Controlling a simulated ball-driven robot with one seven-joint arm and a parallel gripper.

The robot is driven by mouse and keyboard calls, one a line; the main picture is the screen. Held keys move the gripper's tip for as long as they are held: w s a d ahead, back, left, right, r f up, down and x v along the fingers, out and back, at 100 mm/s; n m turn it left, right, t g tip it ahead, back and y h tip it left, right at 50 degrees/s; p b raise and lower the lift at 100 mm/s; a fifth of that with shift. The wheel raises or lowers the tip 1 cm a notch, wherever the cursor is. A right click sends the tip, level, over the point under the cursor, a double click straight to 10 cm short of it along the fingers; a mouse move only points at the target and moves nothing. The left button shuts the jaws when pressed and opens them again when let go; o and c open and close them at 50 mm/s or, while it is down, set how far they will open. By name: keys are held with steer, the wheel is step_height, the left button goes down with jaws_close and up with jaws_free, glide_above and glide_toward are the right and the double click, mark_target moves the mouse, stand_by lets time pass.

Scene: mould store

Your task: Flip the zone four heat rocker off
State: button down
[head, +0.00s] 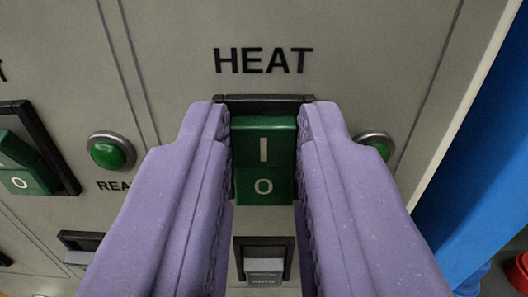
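The heat rocker (264,158) is green with a white I on its upper half and a white O on its lower half. It sits in a black frame under the label HEAT (263,60). No zone number shows in this view. My gripper (264,115) has two purple fingers, one on each side of the rocker, with a gap between them. It is open, and the rocker shows in the gap. The fingers cover the sides of the frame. I cannot tell whether they touch the rocker or the panel.
Another green rocker (24,168) in a black frame is at the left. Green round lamps (108,152) flank the heat rocker, the right one partly hidden. A small grey switch marked AUTO (264,268) sits below. A blue upright (480,160) stands right of the panel.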

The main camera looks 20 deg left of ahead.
steer(key=shift+f+b, duration=0.4)
steer(key=shift+b, duration=0.7)
steer(key=t+b, duration=0.1)
steer(key=b, duration=0.3)
steer(key=shift+f+t+y, duration=0.3)
steer(key=shift+f, duration=0.1)
steer(key=t+b, duration=0.1)
steer(key=b, duration=0.2)
steer(key=shift+s, duration=0.1)
steer(key=shift+r+t+b, duration=0.15)
steer(key=shift+t+b, duration=0.25)
steer(key=shift+b, duration=0.3)
steer(key=shift+r+y, duration=0.15)
steer(key=shift+y, duration=0.15)
steer(key=c, duration=1)
jaws_free()
steer(key=shift+o, duration=0.2)
steer(key=shift+s+d, duration=0.1)
